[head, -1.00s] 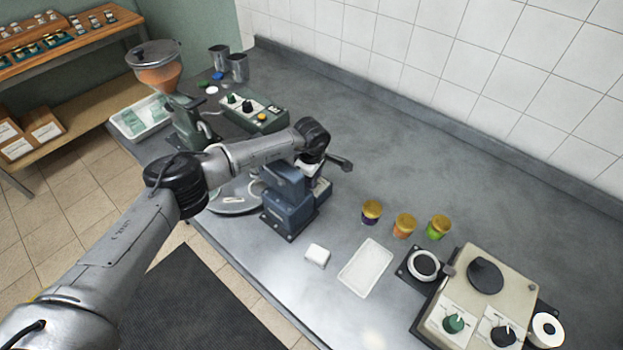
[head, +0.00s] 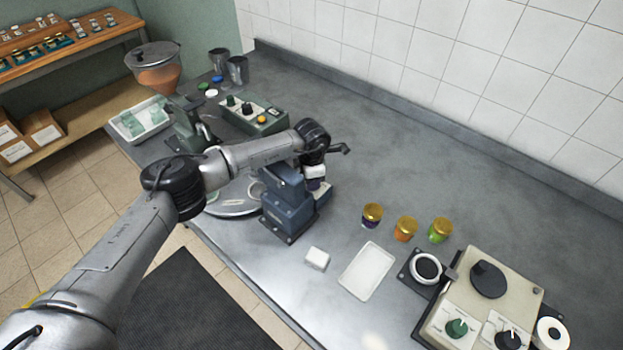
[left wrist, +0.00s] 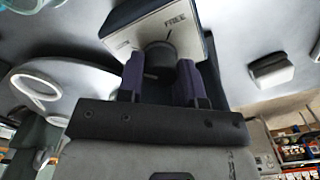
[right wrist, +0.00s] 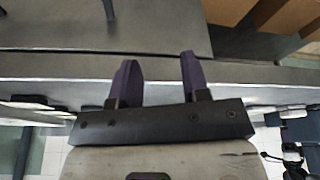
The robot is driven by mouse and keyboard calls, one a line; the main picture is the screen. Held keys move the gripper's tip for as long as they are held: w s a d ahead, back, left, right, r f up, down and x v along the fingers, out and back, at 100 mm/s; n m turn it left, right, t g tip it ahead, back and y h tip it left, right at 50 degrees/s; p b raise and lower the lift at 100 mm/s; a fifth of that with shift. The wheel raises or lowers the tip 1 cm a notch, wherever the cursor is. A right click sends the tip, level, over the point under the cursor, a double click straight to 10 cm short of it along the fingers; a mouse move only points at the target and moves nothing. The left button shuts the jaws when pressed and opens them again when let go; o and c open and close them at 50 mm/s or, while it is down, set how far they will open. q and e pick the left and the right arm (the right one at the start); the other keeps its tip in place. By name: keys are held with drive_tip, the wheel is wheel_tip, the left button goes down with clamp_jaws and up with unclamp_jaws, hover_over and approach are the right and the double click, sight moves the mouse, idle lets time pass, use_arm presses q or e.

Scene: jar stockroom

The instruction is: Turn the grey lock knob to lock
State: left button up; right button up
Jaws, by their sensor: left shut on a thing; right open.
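The grey lock knob (left wrist: 160,53) sits on a light dial plate (left wrist: 195,42) that reads FREE, in the left wrist view. Lettering at the plate's left edge is too small to read. My left gripper (left wrist: 162,72) has its two purple fingers on either side of the knob and is shut on it. In the head view the left gripper (head: 316,180) is at the blue device (head: 290,205) on the counter; the knob is hidden there. My right gripper (right wrist: 158,62) is open and empty in the right wrist view. It is out of the head view.
A white block (head: 316,259), a white tray (head: 367,271) and three gold-lidded jars (head: 406,228) stand right of the device. A beige machine (head: 485,300) is at the front right. A green control box (head: 255,115) lies behind. The counter's back middle is clear.

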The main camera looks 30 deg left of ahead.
idle(0.6)
use_arm(q)
drive_tip(key=o, duration=0.9)
wheel_tip(320, 180, up, 14)
drive_tip(key=shift+f+b, duration=0.1)
drive_tip(key=shift+b, duration=0.95)
drive_tip(key=shift+d, duration=0.1)
